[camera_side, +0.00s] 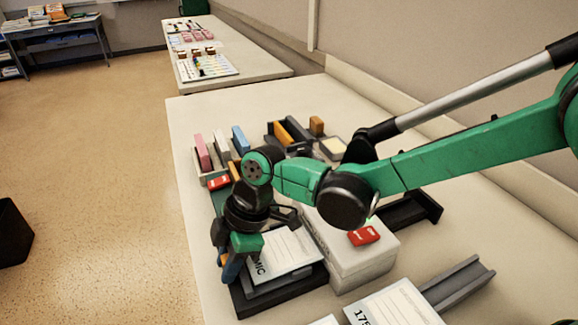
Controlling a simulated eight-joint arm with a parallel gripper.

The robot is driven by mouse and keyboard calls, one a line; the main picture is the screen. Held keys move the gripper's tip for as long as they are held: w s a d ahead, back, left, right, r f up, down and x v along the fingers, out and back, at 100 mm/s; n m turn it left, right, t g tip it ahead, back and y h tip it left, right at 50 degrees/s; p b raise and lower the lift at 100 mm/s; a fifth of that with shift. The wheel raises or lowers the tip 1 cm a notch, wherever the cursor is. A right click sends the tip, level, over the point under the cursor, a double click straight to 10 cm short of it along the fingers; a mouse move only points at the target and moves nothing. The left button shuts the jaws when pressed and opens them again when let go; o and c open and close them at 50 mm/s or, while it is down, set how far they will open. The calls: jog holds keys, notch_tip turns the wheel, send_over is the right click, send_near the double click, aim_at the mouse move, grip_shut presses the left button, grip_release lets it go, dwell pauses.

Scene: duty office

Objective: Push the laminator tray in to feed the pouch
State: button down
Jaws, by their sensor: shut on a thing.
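The laminator looks to be the pale box (352,262) right of my gripper. Beside its left side lies a dark base (275,303) with a grey tray (262,287) on it. A white printed sheet (288,252), probably the pouch, lies on the tray, its right end close to the box. My gripper (236,262) points down at the tray's left end. It is shut, seemingly on the tray's end; the contact is largely hidden by the gripper, and a small blue and orange part shows there.
A red item (364,235) lies on the box. A rack of coloured blocks (212,163) and a dark organiser (292,135) stand behind. A grey channel (458,284) and printed cards (393,305) lie in front at right. The table's left edge is near my gripper.

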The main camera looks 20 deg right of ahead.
jog(key=shift+d, duration=1.15)
jog(key=c, duration=0.7)
grip_release()
jog(key=shift+r, duration=0.1)
jog(key=shift+v, duration=2.75)
